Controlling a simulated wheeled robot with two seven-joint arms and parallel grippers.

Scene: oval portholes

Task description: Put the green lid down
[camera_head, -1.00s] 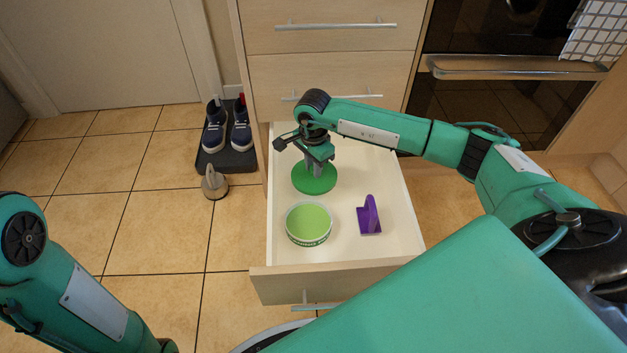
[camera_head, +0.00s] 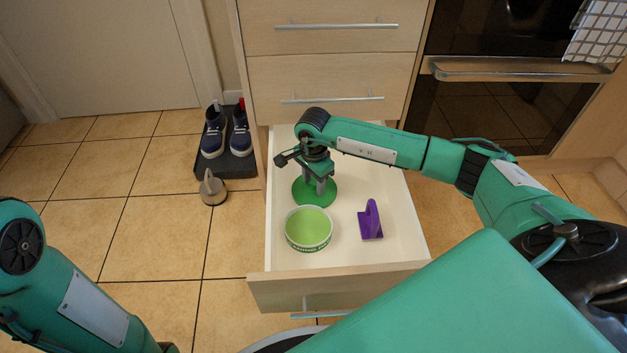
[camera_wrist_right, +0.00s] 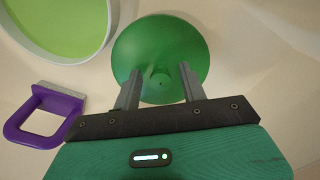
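The round green lid (camera_head: 300,193) is in the open drawer, behind the light green tub (camera_head: 309,230). It looks flat on the drawer floor, though its contact is hard to see. My right gripper (camera_head: 315,187) is directly above the lid, pointing down. The fingers do not appear to squeeze anything. My left arm shows at the lower left; its gripper is out of view.
A purple handled tool (camera_head: 371,220) lies right of the tub in the drawer (camera_head: 405,245). The drawer walls surround these things. Shoes (camera_head: 214,132) on a dark mat and a brown doorstop-like object (camera_head: 212,188) are on the floor to the left.

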